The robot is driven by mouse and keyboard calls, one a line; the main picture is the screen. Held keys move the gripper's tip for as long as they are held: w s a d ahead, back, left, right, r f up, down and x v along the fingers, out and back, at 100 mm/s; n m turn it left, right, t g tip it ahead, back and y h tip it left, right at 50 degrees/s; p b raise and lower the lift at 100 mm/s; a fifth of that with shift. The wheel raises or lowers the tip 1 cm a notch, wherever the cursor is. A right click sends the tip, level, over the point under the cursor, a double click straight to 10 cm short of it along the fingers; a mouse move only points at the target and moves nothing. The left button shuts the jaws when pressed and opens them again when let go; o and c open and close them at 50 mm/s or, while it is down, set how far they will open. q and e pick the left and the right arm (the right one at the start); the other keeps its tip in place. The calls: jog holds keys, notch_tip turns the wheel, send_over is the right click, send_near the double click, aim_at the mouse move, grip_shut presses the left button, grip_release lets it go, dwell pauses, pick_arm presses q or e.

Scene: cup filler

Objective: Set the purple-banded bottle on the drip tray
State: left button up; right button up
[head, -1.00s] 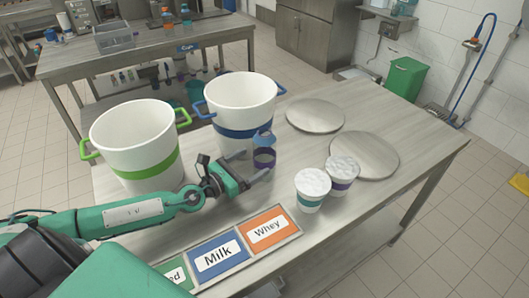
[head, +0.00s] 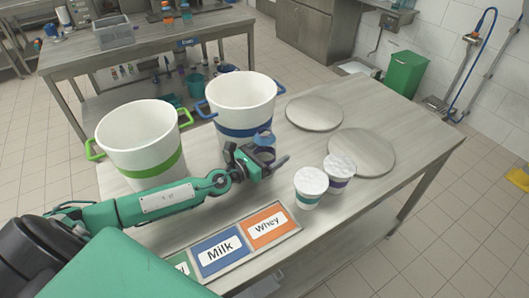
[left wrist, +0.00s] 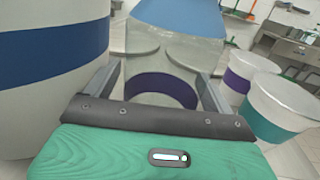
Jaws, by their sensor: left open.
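The purple-banded bottle (head: 264,140) stands on the table just right of the blue-banded bucket. It has a blue cap and a clear body, and its lower part is hidden by my gripper in the head view. My left gripper (head: 264,160) is open, with its fingers on either side of the bottle. In the left wrist view the bottle's purple band (left wrist: 160,88) shows between the spread fingers; I cannot tell whether they touch it. I cannot tell for sure which thing is the drip tray. My right gripper is out of view.
A blue-banded bucket (head: 240,102) and a green-banded bucket (head: 140,140) stand behind my left arm. Two lidded cups (head: 310,186) (head: 339,172) are close on the right. Two round metal discs (head: 314,113) (head: 361,152) lie beyond. A labelled metal panel (head: 292,238) is in front.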

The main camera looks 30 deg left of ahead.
pick_arm(q)
jog(key=c, duration=1.1)
jog(key=shift+r, duration=0.1)
jog(key=shift+c, duration=0.2)
